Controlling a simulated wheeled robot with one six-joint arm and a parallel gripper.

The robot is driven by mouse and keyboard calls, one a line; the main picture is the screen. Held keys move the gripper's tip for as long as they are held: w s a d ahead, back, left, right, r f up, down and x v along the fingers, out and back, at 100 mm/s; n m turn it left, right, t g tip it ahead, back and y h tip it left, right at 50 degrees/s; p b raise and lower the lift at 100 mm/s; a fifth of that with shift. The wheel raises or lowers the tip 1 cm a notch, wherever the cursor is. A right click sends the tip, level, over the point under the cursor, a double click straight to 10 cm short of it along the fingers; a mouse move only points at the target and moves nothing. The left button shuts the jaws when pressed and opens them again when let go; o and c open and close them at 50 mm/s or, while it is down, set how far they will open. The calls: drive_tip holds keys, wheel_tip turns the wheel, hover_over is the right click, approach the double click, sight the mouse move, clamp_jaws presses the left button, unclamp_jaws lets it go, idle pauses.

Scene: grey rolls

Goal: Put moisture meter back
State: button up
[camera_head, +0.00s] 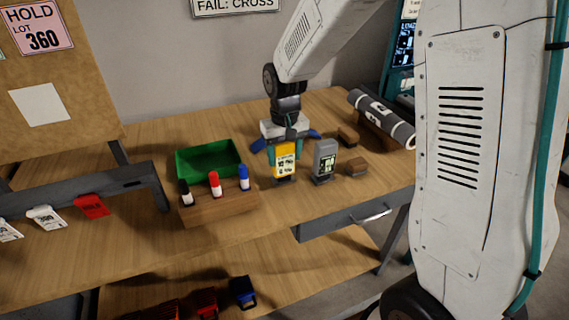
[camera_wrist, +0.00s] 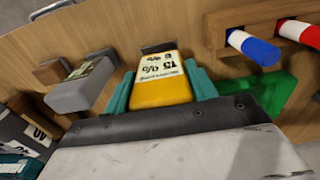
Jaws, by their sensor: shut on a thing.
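The yellow meter (camera_head: 285,161) with a white label stands upright at the middle of the wooden bench. I take it to be the moisture meter. My gripper (camera_head: 285,150) comes down from above, with its teal fingers shut on the meter's two sides. In the wrist view the yellow meter (camera_wrist: 163,85) sits between the teal fingers (camera_wrist: 160,92), its label partly readable as 15 and a percent sign. A dark base (camera_head: 284,181) shows at the meter's lower end; I cannot tell whether the meter is fully seated in it.
A grey meter (camera_head: 325,160) stands close to the right. A wooden holder (camera_head: 218,206) with markers and a green bin (camera_head: 208,158) are to the left. A large grey roll (camera_head: 382,117) rests at the back right.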

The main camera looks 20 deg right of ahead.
sight(284, 176)
drive_tip(key=shift+f, duration=1.6)
drive_tip(key=shift+f, duration=0.15)
drive_tip(key=o, duration=0.9)
wheel_tip(284, 176, up, 12)
drive_tip(key=shift+s+r, duration=0.1)
drive_tip(key=shift+r, duration=0.1)
drive_tip(key=shift+t, duration=0.6)
drive_tip(key=s+d+r, duration=0.1)
drive_tip(key=s+r, duration=0.1)
drive_tip(key=s, duration=0.7)
drive_tip(key=s+d+r, duration=0.1)
drive_tip(key=s+r, duration=0.1)
drive_tip(key=s, duration=0.8)
drive_tip(key=s+d+r, duration=0.1)
drive_tip(key=s+r, duration=0.2)
drive_tip(key=s, duration=0.7)
drive_tip(key=shift+s, duration=0.15)
